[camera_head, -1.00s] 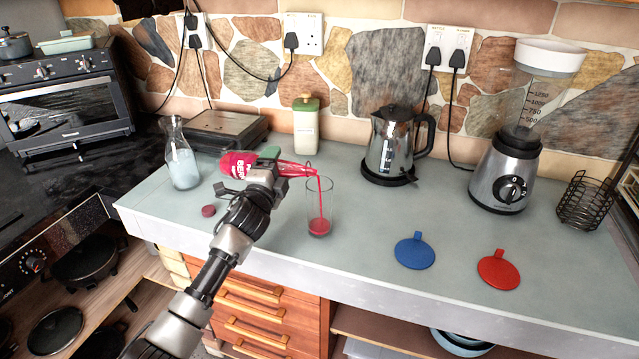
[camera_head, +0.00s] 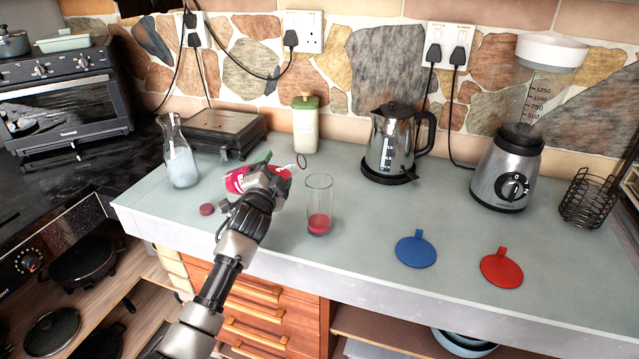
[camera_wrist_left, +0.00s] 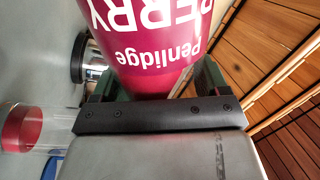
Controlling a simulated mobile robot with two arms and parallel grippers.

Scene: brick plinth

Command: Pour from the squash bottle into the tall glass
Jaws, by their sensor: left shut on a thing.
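The squash bottle has a pink-red label (camera_head: 238,179) and is held tilted, its clear neck (camera_head: 301,161) pointing right and slightly up. My left gripper (camera_head: 268,177) is shut on the bottle above the counter; the label also shows between the fingers in the left wrist view (camera_wrist_left: 145,45). The tall glass (camera_head: 319,190) stands upright right of the gripper, with red squash (camera_head: 318,224) in its bottom part. The bottle's mouth is up and left of the glass rim, apart from it. No stream shows. My right gripper is out of view.
A red cap (camera_head: 207,209) lies on the counter (camera_head: 365,225) left of the glass. A carafe (camera_head: 179,155) stands at the left, a green-lidded jar (camera_head: 305,128) and kettle (camera_head: 393,143) behind. Blue (camera_head: 415,252) and red (camera_head: 502,269) discs lie at right, before the blender (camera_head: 507,170).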

